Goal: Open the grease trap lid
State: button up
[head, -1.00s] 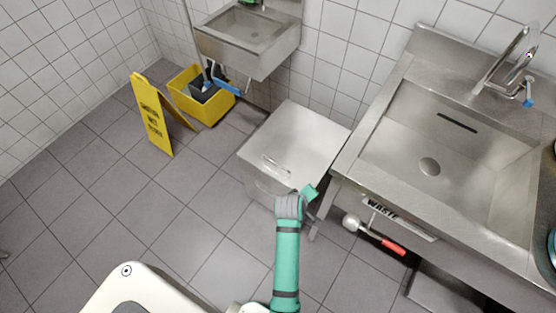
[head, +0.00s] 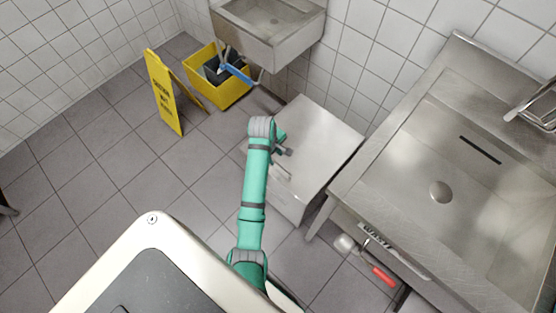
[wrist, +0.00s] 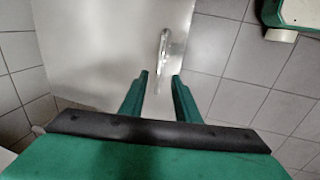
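The grease trap is a steel box (head: 291,202) on the floor left of the big sink. Its flat lid (head: 325,140) lies shut on top. A pale bar handle (wrist: 164,52) on the lid shows in the wrist view, and part of it shows in the head view (head: 281,173). My gripper (head: 288,150) is above the lid's left side near the handle. In the wrist view my gripper (wrist: 160,75) is open, and the handle runs between its two fingertips in the picture. I cannot tell whether the fingers are level with it or still above it.
A big steel sink (head: 440,150) stands right of the box, with a red-handled tool (head: 377,272) under its front edge. Behind are a small basin (head: 270,30) and a yellow bucket (head: 223,92). A yellow floor sign (head: 164,95) stands left.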

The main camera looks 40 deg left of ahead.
aim_at(278, 164)
jog(key=f, duration=0.3)
jog(key=w+f, duration=0.1)
jog(key=f, duration=0.1)
jog(key=shift+d+f, duration=0.2)
jog(key=shift+f, duration=0.15)
jog(key=shift+w+f, duration=0.2)
jog(key=shift+f, duration=0.6)
grip_shut()
